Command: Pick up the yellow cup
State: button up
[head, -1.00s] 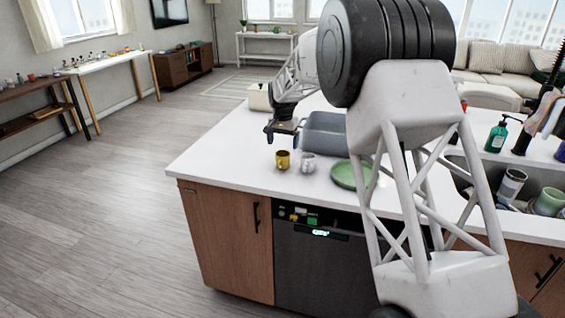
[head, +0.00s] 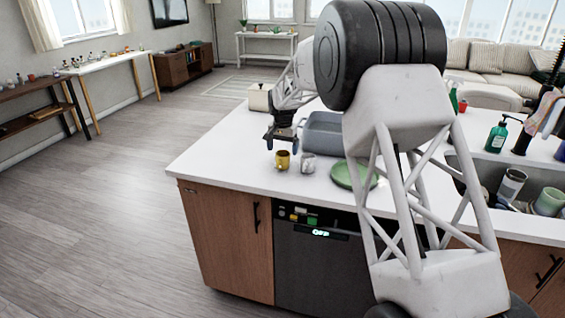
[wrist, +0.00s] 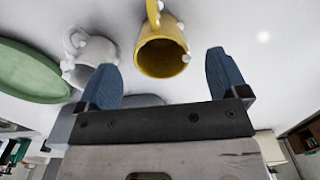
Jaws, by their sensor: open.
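The yellow cup (head: 282,160) stands upright on the white island counter near its front left part. In the wrist view the yellow cup (wrist: 163,52) shows its open rim and a handle at the top, just beyond and between my fingertips. My gripper (head: 283,141) is above and slightly behind the cup, pointing down. In the wrist view my gripper (wrist: 168,75) has its two blue fingers spread apart with nothing between them. A white cup (head: 308,163) stands close to the right of the yellow cup; it also shows in the wrist view (wrist: 97,50), by the left finger.
A green plate (head: 347,175) lies right of the cups. A grey-blue basin (head: 325,138) sits behind them, and a cream pot (head: 258,97) stands farther back. The counter (head: 225,160) left of the yellow cup is clear. A sink with dishes is at the right.

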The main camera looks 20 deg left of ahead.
aim_at(282, 158)
jog(key=shift+f, duration=2.6)
jog(key=c, duration=1)
jog(key=shift+r, duration=0.1)
jog(key=shift+r, duration=1.7)
jog(key=s+d, duration=0.2)
jog(key=s, duration=0.2)
jog(key=s+d+r, duration=0.1)
jog(key=s+d, duration=0.2)
jog(key=s, duration=0.2)
jog(key=s+d, duration=0.2)
jog(key=s, duration=0.3)
jog(key=shift+d+r, duration=0.15)
jog(key=shift+r, duration=0.05)
